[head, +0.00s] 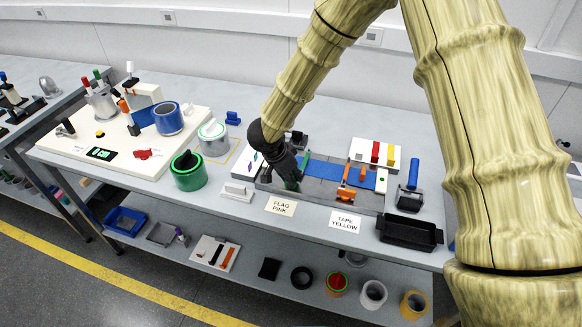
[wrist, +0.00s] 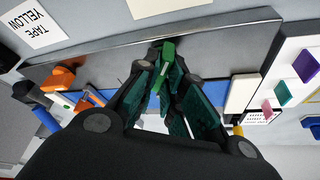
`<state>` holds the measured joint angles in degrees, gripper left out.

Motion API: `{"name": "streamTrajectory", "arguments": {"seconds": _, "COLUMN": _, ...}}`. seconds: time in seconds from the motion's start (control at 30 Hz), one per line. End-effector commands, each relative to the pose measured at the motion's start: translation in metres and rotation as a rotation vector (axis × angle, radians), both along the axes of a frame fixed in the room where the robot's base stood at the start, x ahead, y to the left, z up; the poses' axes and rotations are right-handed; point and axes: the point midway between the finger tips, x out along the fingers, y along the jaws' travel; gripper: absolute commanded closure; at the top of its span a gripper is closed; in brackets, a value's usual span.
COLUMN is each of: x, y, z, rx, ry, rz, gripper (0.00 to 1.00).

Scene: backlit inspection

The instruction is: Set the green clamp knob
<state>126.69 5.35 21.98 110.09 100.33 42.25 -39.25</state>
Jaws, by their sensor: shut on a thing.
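The green clamp knob (wrist: 166,54) shows at the top centre of the wrist view, by the metal edge of the grey fixture (wrist: 100,55). My gripper (wrist: 165,72) has its dark fingers closed on the knob. In the head view my gripper (head: 289,180) reaches down at the left end of the fixture (head: 321,188) and mostly hides the knob. A green clamp bar (head: 305,159) lies across the blue strip (head: 327,171) beside the gripper. An orange clamp knob (head: 346,194) sits to the right; it also shows in the wrist view (wrist: 59,79).
Labels reading FLAG PINK (head: 281,206) and TAPE YELLOW (head: 345,222) lie in front. A black tray (head: 409,232) and a blue-handled roller (head: 412,185) stand right. A flag board (wrist: 293,80) is close beside the gripper.

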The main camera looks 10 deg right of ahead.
Motion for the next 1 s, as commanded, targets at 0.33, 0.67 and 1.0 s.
{"name": "streamTrajectory", "arguments": {"seconds": 0.33, "x": 0.0018, "y": 0.0007, "z": 0.0026, "rx": 0.001, "ry": 0.002, "rz": -0.325, "gripper": 1.0}}
{"name": "streamTrajectory", "arguments": {"seconds": 0.67, "x": 0.0036, "y": 0.0008, "z": 0.0006, "rx": 0.001, "ry": 0.002, "rz": -0.636, "gripper": 1.0}}
{"name": "streamTrajectory", "arguments": {"seconds": 1.0, "x": 0.005, "y": 0.0005, "z": -0.0003, "rx": 0.001, "ry": 0.001, "rz": -0.895, "gripper": 1.0}}
